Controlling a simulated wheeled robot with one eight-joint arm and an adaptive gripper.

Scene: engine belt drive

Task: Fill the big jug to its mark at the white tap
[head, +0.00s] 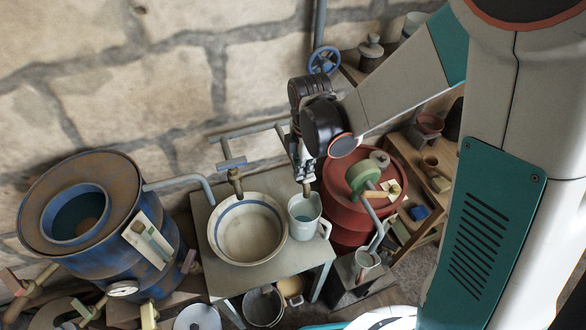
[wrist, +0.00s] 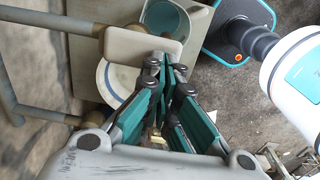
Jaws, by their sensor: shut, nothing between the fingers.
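The big jug (head: 305,227), pale blue-grey with a handle on its right, stands upright on a small table. Its inside looks bluish, but I cannot tell the water level or see a mark. It also shows in the wrist view (wrist: 165,22). A brass-coloured spout (head: 306,189) hangs above the jug. My gripper (head: 303,178) is shut and empty at this tap, above the jug. In the wrist view, a white tap lever (wrist: 132,46) is right by my shut fingertips (wrist: 168,66); I cannot tell whether they touch. No stream of water is clear.
A wide basin (head: 247,252) stands left of the jug under another tap (head: 235,182). A blue drum (head: 160,245) is at the left. A red drum (head: 346,205) with a crank stands close at the right. The stone wall is behind.

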